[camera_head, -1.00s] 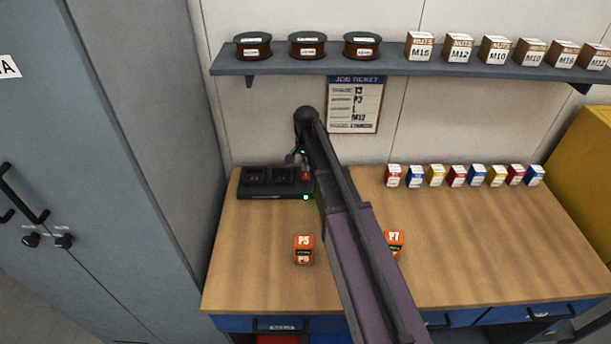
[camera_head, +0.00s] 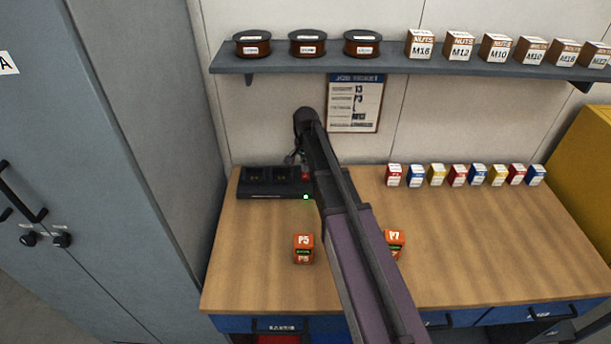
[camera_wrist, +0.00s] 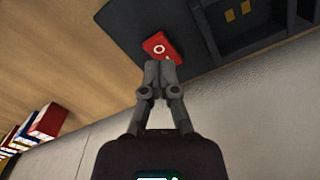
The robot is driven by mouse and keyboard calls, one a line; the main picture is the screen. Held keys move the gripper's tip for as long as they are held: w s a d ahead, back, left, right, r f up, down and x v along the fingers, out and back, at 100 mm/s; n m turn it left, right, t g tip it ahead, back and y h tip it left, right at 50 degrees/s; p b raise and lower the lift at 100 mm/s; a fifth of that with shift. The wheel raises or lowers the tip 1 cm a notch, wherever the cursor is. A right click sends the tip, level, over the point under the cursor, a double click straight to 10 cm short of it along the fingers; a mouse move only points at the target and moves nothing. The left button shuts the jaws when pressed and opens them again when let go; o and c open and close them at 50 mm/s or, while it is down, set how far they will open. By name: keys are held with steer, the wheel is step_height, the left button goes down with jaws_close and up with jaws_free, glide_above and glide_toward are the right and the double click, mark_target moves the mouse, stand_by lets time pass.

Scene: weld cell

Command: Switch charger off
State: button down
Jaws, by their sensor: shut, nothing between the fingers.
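The black charger (camera_head: 262,193) sits on the wooden bench at its back left, with two empty-looking bays and a lit green light at its front right. Its red switch (camera_wrist: 160,47) bears a white ring mark in the wrist view; in the head view the switch (camera_head: 306,175) shows beside my arm. My gripper (camera_wrist: 159,66) is shut and empty, its fingertips at the near edge of the red switch. I cannot tell whether they touch it. In the head view my gripper (camera_head: 297,157) is small and partly hidden by my arm.
Two orange battery packs, P5 (camera_head: 303,249) and P7 (camera_head: 395,243), stand on the bench (camera_head: 480,240); my arm partly covers P7. Several small coloured boxes (camera_head: 457,175) line the back. A shelf (camera_head: 390,66) with spools and nut boxes hangs above. A job ticket (camera_head: 355,104) is on the wall.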

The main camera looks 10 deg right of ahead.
mark_target(306, 176)
steer(key=shift+f+b, duration=1.45)
steer(key=shift+f, duration=0.05)
stand_by(1.2)
steer(key=shift+r, duration=0.2)
steer(key=shift+r+p, duration=3.35)
steer(key=shift+p, duration=0.25)
steer(key=s+n, duration=0.8)
steer(key=s, duration=1.5)
steer(key=shift+s, duration=0.15)
steer(key=shift+s, duration=0.1)
